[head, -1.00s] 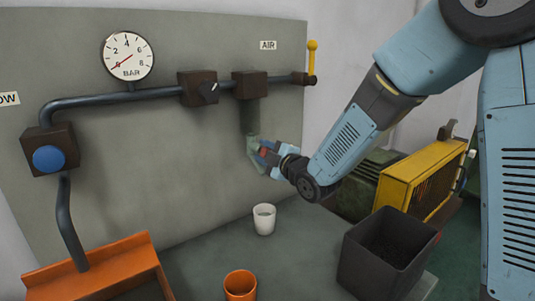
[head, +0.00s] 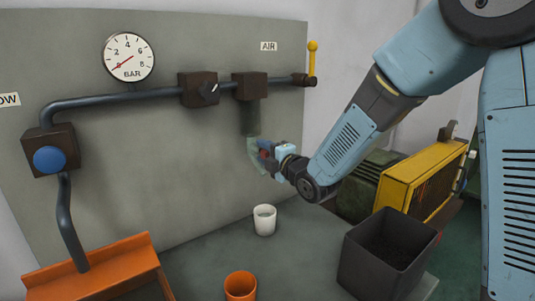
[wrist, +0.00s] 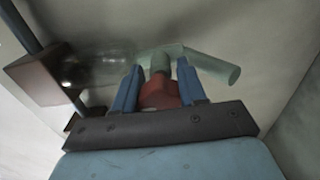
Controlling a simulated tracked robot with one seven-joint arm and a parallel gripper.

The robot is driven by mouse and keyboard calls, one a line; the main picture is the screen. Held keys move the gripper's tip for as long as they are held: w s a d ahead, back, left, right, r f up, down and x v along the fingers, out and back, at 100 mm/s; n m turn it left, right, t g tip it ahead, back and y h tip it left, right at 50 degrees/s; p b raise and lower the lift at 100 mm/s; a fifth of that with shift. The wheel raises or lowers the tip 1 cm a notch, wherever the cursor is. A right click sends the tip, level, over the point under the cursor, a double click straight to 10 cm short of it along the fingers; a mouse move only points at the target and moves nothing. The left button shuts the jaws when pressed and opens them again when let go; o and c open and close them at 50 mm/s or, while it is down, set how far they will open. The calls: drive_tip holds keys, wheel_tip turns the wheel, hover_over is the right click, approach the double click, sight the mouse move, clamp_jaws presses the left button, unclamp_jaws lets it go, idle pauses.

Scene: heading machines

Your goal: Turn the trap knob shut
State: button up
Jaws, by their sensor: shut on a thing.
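The trap hangs under a brown block (head: 249,86) on the right half of the panel; its clear body (head: 249,122) shows faintly. A pale green see-through piece (head: 256,158) is at its lower end; in the wrist view it sticks out to the right (wrist: 215,65). The red trap knob (wrist: 160,93) sits between the two blue fingers of my gripper (wrist: 159,82). My gripper is shut on the knob. In the head view my gripper (head: 265,153) reaches in from the right, and the fingers mostly hide the knob.
A white cup (head: 264,220) stands on the bench below the trap. An orange cup (head: 240,286), an orange stand (head: 100,268) and a dark open bin (head: 388,254) are nearer.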

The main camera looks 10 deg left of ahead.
drive_tip(key=shift+s+f, duration=0.15)
drive_tip(key=o, duration=0.7)
drive_tip(key=shift+a, duration=0.1)
drive_tip(key=o, duration=0.4)
drive_tip(key=shift+c, duration=0.2)
